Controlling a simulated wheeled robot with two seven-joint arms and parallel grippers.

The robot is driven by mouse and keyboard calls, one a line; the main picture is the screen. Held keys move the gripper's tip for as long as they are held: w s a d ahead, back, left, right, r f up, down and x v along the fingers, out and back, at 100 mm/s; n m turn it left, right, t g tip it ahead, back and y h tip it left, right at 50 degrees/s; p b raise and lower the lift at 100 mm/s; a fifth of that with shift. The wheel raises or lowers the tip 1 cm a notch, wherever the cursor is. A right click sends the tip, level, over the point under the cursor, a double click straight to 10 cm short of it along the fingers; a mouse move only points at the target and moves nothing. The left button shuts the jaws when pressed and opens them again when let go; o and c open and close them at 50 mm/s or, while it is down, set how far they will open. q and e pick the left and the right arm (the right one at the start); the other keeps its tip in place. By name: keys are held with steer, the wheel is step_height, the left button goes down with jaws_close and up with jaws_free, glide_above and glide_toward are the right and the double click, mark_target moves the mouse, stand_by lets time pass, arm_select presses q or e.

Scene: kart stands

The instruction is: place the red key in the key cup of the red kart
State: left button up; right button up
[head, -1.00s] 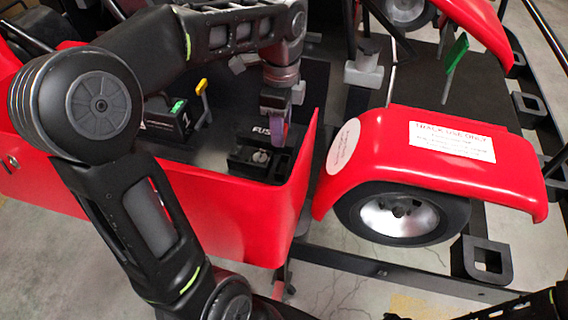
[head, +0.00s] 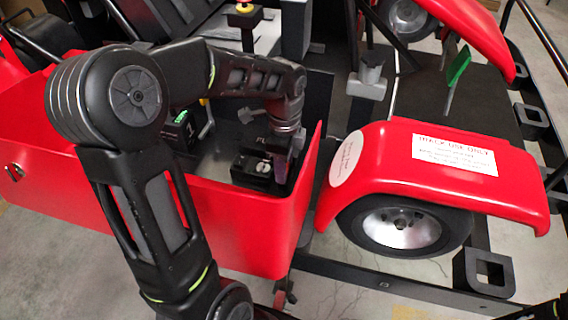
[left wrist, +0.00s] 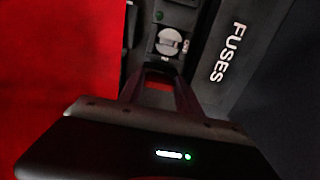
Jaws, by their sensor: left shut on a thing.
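My left gripper (head: 281,170) is inside the front corner of the red kart's body (head: 215,215), just right of a small black box (head: 245,168). It also shows in the left wrist view (left wrist: 158,82), shut with a small patch of red between its fingers, which looks like the red key (left wrist: 159,86). The key is mostly hidden by the fingers. A round silver fitting (left wrist: 170,40) sits on the black box just beyond the fingertips. It also shows in the head view (head: 263,168). I cannot tell for certain which part is the key cup.
A black panel lettered FUSES (left wrist: 228,55) lies close right of the fingers. The red body wall (left wrist: 60,70) is close on the left. A red fender (head: 390,165) over a wheel (head: 402,225) stands to the right.

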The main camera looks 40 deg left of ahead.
arm_select(q)
steer(key=shift+s+d+f+b, duration=0.15)
steer(key=shift+s+f+b, duration=0.15)
steer(key=shift+f+b, duration=0.35)
steer(key=o, duration=1)
steer(key=shift+f, duration=0.2)
steer(key=shift+o, duration=0.2)
steer(key=shift+r+p, duration=0.55)
steer(key=shift+w+r, duration=0.25)
steer(key=shift+r, duration=0.05)
step_height(320, 180, up, 12)
steer(key=shift+w, duration=0.1)
